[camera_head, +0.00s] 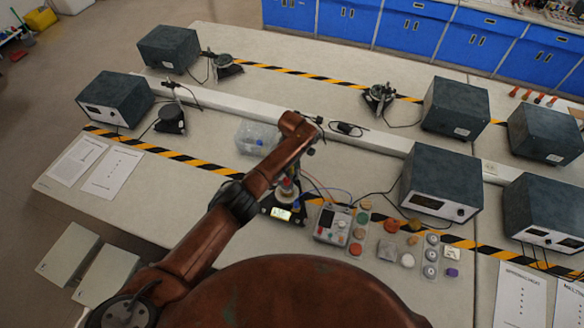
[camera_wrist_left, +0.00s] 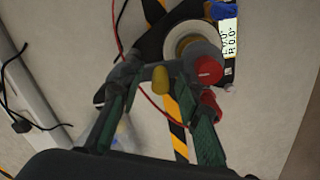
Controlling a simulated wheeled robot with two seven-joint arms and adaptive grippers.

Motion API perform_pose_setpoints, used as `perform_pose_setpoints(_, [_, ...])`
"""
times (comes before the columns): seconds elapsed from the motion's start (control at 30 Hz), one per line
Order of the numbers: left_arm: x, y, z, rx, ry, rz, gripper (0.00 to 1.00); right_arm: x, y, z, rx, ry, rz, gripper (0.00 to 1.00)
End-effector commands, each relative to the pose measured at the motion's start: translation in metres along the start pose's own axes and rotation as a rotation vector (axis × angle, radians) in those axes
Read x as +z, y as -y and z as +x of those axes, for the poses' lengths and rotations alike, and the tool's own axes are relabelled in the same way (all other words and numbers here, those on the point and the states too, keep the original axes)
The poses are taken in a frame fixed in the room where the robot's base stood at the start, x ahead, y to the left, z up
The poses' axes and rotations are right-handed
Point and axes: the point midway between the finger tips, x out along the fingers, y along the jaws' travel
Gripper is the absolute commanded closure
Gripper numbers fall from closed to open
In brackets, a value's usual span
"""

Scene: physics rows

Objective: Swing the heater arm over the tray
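The gripper is mostly hidden by my arm in the head view. I cannot clearly identify the tray. My right gripper is not in view.
A clear plastic bin (camera_head: 257,138) stands just left of my arm. A grey control box (camera_head: 333,223) and several small parts lie to the right. Dark power units (camera_head: 441,183) stand at right and far left.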

Motion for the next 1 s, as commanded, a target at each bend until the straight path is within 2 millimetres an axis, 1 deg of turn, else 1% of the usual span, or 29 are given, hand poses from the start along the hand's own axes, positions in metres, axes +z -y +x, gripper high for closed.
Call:
perform_pose_setpoints(0.17, [0.000, -0.002, -0.021, 0.005, 0.000, 0.001, 0.68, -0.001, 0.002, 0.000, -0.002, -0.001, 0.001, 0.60])
perform_pose_setpoints(0.4, [0.001, -0.002, -0.072, 0.005, 0.000, 0.001, 0.68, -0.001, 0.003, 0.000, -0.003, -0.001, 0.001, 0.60])
perform_pose_setpoints(0.5, [0.000, -0.001, -0.090, 0.005, -0.001, 0.000, 0.68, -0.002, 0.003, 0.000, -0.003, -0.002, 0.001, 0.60])
perform_pose_setpoints(0.6, [0.000, -0.001, -0.104, 0.003, 0.000, 0.000, 0.68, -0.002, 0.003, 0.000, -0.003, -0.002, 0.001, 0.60])
perform_pose_setpoints(0.7, [0.001, -0.001, -0.113, 0.003, 0.000, 0.000, 0.68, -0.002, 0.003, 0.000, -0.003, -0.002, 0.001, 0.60])
perform_pose_setpoints(0.8, [0.001, -0.001, -0.117, 0.001, 0.000, 0.000, 0.68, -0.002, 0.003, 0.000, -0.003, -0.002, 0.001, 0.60])
perform_pose_setpoints(1.0, [0.001, -0.001, -0.118, 0.001, 0.000, 0.000, 0.68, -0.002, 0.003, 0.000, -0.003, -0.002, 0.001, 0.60])
